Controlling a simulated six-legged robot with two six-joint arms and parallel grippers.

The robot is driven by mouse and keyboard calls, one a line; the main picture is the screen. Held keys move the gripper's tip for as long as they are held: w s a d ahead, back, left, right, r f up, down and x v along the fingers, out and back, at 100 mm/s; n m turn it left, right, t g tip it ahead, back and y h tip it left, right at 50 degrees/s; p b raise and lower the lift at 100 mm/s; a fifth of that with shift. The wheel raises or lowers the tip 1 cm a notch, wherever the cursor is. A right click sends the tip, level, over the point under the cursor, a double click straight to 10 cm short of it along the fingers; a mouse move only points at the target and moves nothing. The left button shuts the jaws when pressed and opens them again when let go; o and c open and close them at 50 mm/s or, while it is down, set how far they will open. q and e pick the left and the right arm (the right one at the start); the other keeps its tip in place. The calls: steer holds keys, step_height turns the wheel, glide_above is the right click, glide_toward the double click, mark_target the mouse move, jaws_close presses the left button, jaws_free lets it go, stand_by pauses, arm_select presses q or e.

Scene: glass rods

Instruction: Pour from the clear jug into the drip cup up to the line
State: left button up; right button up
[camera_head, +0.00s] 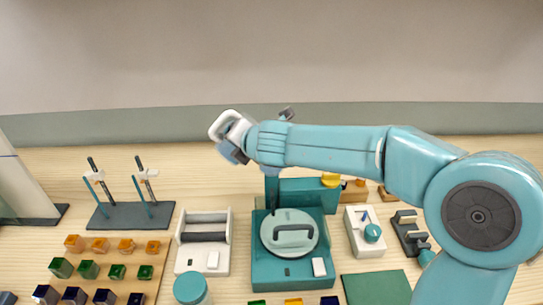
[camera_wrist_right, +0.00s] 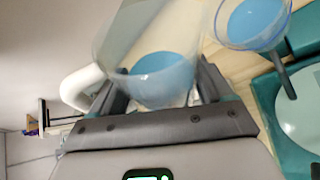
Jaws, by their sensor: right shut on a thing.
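My right gripper (camera_wrist_right: 160,88) is shut on the clear jug (camera_wrist_right: 150,35). Blue liquid shows in the jug, between the two fingers, and its white handle (camera_wrist_right: 85,86) sticks out to the left. In the head view the right gripper (camera_head: 232,150) and the jug's white handle (camera_head: 216,127) are above the bench, left of the teal machine. A clear cup (camera_wrist_right: 253,22) with blue liquid, seemingly the drip cup, is close to the jug at upper right in the wrist view. Its fill line cannot be made out. My left gripper is not in view.
The teal machine (camera_head: 262,272) has a round handled lid (camera_head: 290,232). A white device (camera_head: 203,258), a rod stand (camera_head: 128,215), a teal-lidded jar (camera_head: 191,289) and a wooden board of coloured blocks (camera_head: 120,258) stand to its left. A white box (camera_head: 362,240) stands right.

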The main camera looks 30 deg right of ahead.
steer(key=shift+r+m+y+p, duration=0.3)
steer(key=shift+r+y+p, duration=0.05)
steer(key=shift+y+p, duration=0.1)
stand_by(2.0)
steer(key=shift+r, duration=0.15)
steer(key=shift+r+p, duration=0.1)
steer(key=shift+p, duration=0.2)
stand_by(0.5)
steer(key=shift+d+m, duration=0.1)
steer(key=shift+m, duration=0.2)
steer(key=shift+r, duration=0.1)
stand_by(0.5)
steer(key=shift+r+y+p, duration=0.15)
steer(key=shift+y+p, duration=0.2)
steer(key=shift+p, duration=0.1)
stand_by(0.6)
steer(key=shift+r+m+p, duration=0.15)
steer(key=shift+m+p, duration=0.15)
